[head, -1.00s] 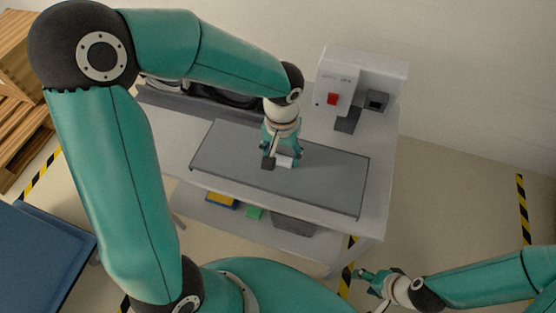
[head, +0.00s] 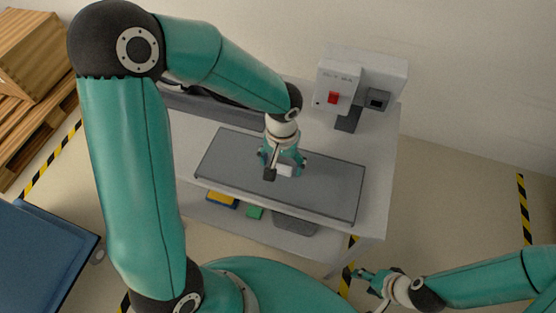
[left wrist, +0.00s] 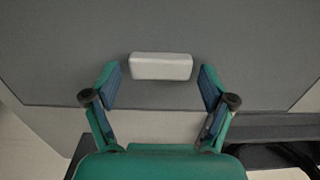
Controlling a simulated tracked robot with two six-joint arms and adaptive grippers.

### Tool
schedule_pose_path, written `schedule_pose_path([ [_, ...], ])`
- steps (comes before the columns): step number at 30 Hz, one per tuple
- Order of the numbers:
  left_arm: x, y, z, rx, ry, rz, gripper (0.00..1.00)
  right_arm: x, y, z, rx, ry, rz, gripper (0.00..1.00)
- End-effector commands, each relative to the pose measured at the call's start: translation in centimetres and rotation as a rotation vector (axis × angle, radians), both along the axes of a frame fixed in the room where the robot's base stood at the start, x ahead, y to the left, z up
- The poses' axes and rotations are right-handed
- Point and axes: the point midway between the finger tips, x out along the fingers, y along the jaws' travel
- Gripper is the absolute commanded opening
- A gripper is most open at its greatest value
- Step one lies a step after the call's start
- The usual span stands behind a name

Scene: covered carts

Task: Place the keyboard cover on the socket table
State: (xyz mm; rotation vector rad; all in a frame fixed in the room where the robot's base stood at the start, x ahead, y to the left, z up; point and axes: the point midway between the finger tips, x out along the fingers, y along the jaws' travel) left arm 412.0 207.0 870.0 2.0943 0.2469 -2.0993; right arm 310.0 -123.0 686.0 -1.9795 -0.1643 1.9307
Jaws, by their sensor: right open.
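The keyboard cover (head: 325,188) is a flat grey panel with a white block handle (left wrist: 161,66) on top. It lies flat on the light grey socket table (head: 378,190), near its front edge. My left gripper (head: 284,168) is over the handle. In the left wrist view its two fingers (left wrist: 160,90) are spread, one on each side of the handle, with a gap on both sides. My right gripper (head: 366,283) is open and empty, low at the right, in front of the table. What lies under the cover is hidden.
A white machine with a red switch (head: 333,97) stands at the table's back right. A dark tray-like strip (head: 200,105) runs along the back left. Yellow and green items (head: 254,211) sit on the lower shelf. A blue-topped cart (head: 40,255) and wooden crates (head: 35,60) stand left.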

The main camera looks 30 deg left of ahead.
Motion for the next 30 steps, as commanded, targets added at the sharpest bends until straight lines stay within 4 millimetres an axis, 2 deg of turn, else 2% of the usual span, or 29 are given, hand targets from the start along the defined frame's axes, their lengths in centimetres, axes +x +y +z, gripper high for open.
schedule_pose_path([
  [9, 0.0, 0.0, 0.1, 0.0, 0.0, 0.0, 0.87, 0.0, 0.0, 0.1, 0.0, 0.0, 0.0, 0.54],
  [14, 0.1, 0.0, 1.1, 0.001, -0.005, 0.001, 0.87, 0.0, 0.0, 0.3, 0.0, 0.0, 0.0, 0.54],
  [30, 0.1, 0.0, 10.8, 0.0, -0.004, 0.001, 0.87, 0.0, 0.0, 0.3, 0.0, 0.0, 0.0, 0.54],
])
